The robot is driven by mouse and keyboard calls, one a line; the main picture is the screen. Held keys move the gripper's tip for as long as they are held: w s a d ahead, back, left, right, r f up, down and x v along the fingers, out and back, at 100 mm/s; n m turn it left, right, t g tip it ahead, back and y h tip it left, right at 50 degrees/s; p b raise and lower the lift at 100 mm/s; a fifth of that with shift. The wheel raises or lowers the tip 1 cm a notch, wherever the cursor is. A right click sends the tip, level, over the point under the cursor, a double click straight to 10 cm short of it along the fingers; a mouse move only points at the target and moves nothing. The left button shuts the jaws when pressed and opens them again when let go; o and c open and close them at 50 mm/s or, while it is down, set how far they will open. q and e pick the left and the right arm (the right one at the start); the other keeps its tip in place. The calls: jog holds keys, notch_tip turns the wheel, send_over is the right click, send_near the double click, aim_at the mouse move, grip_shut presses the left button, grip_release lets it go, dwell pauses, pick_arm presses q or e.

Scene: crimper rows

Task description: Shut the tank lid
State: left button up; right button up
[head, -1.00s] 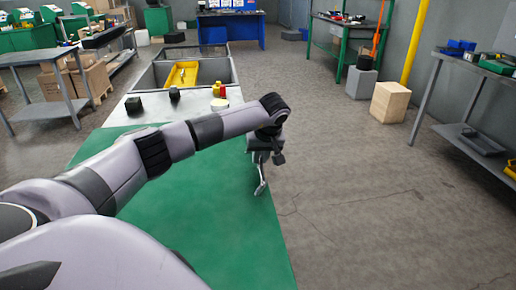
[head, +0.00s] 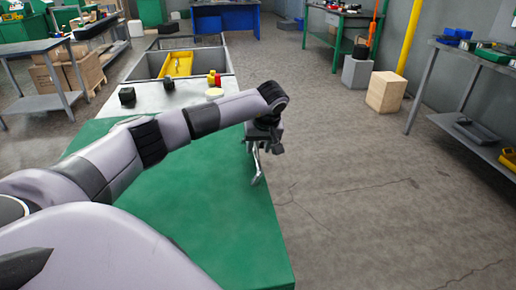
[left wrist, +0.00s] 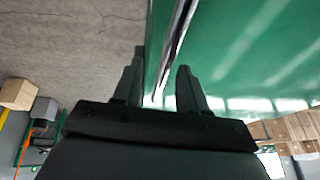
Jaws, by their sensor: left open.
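A large green panel (head: 190,200) fills the lower middle of the head view. It may be the tank lid, but I cannot tell for sure. A thin silver bar (head: 256,168), like a handle, shows at its right edge. My left gripper (head: 255,148) is at that edge by the bar. In the left wrist view my left gripper (left wrist: 160,66) is open, with dark fingers apart. The silver bar (left wrist: 176,45) runs between them in the picture, beside the green panel (left wrist: 240,60); contact cannot be told. My right gripper is out of view.
A pale bench top (head: 160,97) with small black blocks adjoins the green panel. Beyond it is an open grey bin (head: 148,67) with a yellow tray (head: 177,63). Bare floor (head: 360,200) lies to the right, with a wooden block (head: 385,92) and grey bench (head: 485,67) farther off.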

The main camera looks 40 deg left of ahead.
pick_arm(q)
jog(key=v, duration=0.5)
jog(key=shift+s+d+r, duration=0.1)
jog(key=shift+d+r, duration=0.05)
jog(key=shift+r, duration=0.1)
dwell(0.3)
